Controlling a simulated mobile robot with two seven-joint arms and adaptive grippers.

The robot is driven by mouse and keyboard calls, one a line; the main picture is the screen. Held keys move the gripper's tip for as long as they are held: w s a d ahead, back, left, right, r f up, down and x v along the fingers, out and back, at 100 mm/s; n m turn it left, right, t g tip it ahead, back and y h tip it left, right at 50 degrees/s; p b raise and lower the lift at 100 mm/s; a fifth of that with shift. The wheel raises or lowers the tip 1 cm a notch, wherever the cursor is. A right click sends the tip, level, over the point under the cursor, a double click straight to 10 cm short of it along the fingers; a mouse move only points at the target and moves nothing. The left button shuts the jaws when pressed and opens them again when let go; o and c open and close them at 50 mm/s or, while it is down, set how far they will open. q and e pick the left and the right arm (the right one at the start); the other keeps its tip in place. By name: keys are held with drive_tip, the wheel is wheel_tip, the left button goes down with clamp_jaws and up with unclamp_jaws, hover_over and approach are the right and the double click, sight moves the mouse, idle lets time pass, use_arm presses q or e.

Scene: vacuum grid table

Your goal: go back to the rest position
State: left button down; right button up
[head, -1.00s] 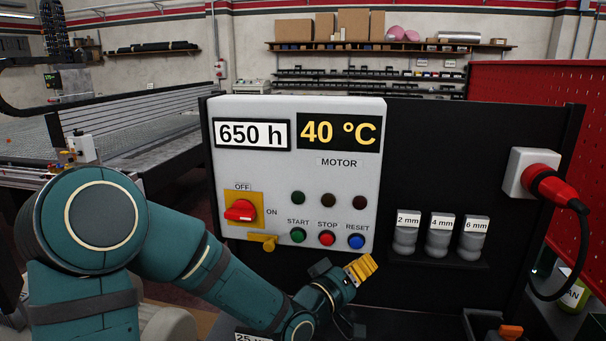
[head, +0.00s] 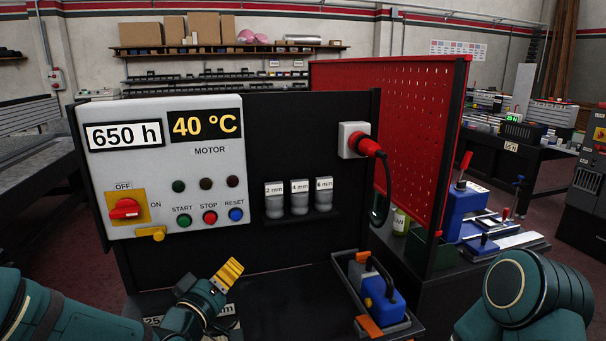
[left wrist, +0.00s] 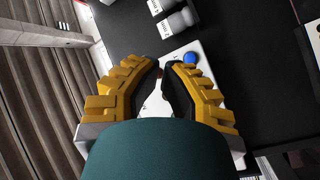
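My left gripper (head: 228,272) has yellow fingers and is in front of the black panel, below the control box (head: 160,160), apart from it. In the left wrist view the left gripper (left wrist: 168,70) has its two fingers spread with a gap between the tips and nothing held; the blue RESET button (left wrist: 190,58) shows beyond them. In the head view, part of my right arm (head: 525,295) shows at the lower right; its gripper is out of the picture.
A red plug (head: 370,146) with a black cable and three grey holders (head: 299,200) are on the panel. A red pegboard (head: 400,110) stands to the right.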

use_arm(q)
drive_tip(key=s+d+f+m+g+y, duration=0.15)
drive_tip(key=f+g, duration=0.25)
drive_tip(key=f, duration=0.7)
drive_tip(key=s+d+f+g, duration=0.1)
drive_tip(key=s+f+g, duration=0.2)
drive_tip(key=f, duration=0.7)
drive_tip(key=s+d+f+m+g+y, duration=0.1)
drive_tip(key=s+d+f+m+g, duration=0.1)
drive_tip(key=s+f+g, duration=0.6)
drive_tip(key=s+f, duration=0.7)
drive_tip(key=s, duration=0.1)
drive_tip(key=shift+s+d+f+m+g, duration=0.2)
drive_tip(key=shift+s+m+g, duration=0.15)
drive_tip(key=shift+s+g, duration=0.05)
use_arm(e)
drive_tip(key=shift+w, duration=0.3)
